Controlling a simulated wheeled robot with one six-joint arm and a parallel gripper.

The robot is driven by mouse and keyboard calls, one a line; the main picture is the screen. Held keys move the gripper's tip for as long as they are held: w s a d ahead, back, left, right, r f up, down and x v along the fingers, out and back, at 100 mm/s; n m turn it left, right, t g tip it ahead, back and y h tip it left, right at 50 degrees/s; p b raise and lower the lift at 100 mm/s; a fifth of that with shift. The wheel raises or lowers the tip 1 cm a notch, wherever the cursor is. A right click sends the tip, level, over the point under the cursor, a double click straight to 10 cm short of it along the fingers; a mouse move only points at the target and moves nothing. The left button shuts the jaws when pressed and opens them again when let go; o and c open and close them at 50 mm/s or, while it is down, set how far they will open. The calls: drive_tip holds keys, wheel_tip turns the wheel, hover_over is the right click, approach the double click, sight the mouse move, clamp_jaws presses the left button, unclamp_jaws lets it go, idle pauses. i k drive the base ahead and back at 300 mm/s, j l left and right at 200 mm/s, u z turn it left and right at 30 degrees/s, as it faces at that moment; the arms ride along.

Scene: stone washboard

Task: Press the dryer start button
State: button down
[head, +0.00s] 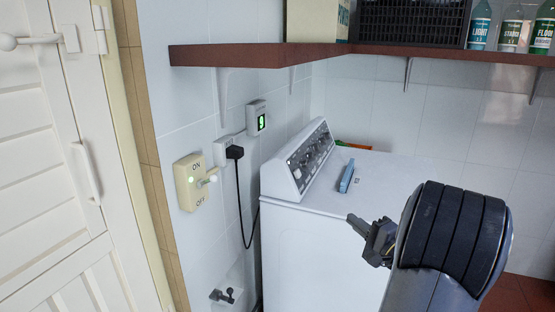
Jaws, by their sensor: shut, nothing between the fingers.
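A white machine (318,250), seemingly the dryer, stands against the tiled wall. Its slanted grey control panel (311,158) at the top back carries a row of several dark knobs or buttons. They are too small to tell which one is the start button. My gripper (355,222) is shut and empty, in front of the machine's right part and pointing left. It is well to the right of and below the panel in the picture, apart from it.
A blue object (347,177) lies on the machine's top. An ON/OFF wall switch (190,182), a black plug (235,152) and a green-lit display (261,121) are on the left wall. A brown shelf (260,53) with bottles overhangs the machine. A white door (55,170) stands far left.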

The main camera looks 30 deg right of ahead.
sight(297, 172)
drive_tip(key=i+l, duration=0.35)
drive_tip(key=i, duration=0.15)
drive_tip(key=i+l, duration=0.35)
drive_tip(key=i, duration=0.15)
